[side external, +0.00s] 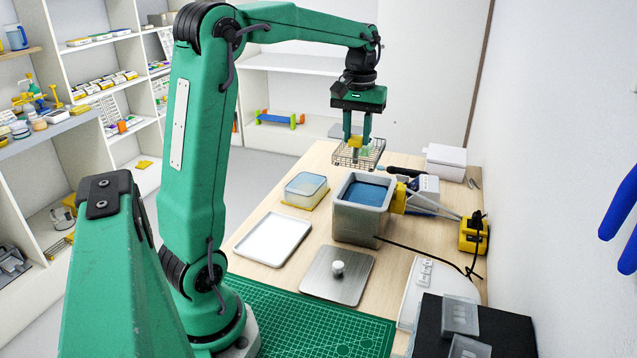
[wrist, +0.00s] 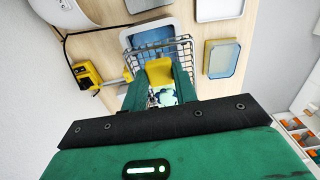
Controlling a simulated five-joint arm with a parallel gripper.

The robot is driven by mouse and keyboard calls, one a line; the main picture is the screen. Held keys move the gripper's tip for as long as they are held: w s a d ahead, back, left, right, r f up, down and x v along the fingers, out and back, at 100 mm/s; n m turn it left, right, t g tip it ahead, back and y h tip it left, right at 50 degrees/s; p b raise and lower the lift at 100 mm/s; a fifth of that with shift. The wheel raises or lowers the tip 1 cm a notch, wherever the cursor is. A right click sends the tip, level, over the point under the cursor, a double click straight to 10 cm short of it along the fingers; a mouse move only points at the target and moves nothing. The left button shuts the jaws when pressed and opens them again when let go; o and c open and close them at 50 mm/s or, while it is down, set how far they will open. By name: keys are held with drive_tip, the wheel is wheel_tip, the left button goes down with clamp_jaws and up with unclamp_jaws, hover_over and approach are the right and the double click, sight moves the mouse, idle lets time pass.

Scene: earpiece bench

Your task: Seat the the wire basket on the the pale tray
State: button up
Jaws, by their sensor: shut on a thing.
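The wire basket (side external: 372,155) is a small open mesh basket with a yellow grip (side external: 355,147). My gripper (side external: 357,138) is shut on that grip and holds the basket in the air, behind and above the grey tank. In the wrist view the yellow grip (wrist: 158,72) sits between my green fingers, with basket wires (wrist: 172,48) around it; some of the basket is hidden by my gripper. The pale tray (side external: 270,238) lies flat and empty on the bench, left of the tank. It shows partly at the top of the wrist view (wrist: 220,9).
The grey tank (side external: 360,222) with blue liquid (side external: 367,192) stands mid-bench. A lidded clear box (side external: 306,188) sits behind the pale tray. A metal plate with a white knob (side external: 338,268) lies in front. A yellow device (side external: 472,234) and cables are at right.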

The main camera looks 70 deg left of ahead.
drive_tip(key=s+a, duration=0.3)
drive_tip(key=s, duration=0.8)
drive_tip(key=s+a, duration=0.2)
drive_tip(key=s, duration=0.9)
wheel_tip(320, 180, down, 15)
drive_tip(key=m, duration=0.1)
drive_tip(key=shift+f, duration=0.15)
drive_tip(key=shift+f, duration=0.25)
drive_tip(key=shift+f, duration=2.55)
drive_tip(key=o, duration=1)
drive_tip(key=shift+o, duration=0.2)
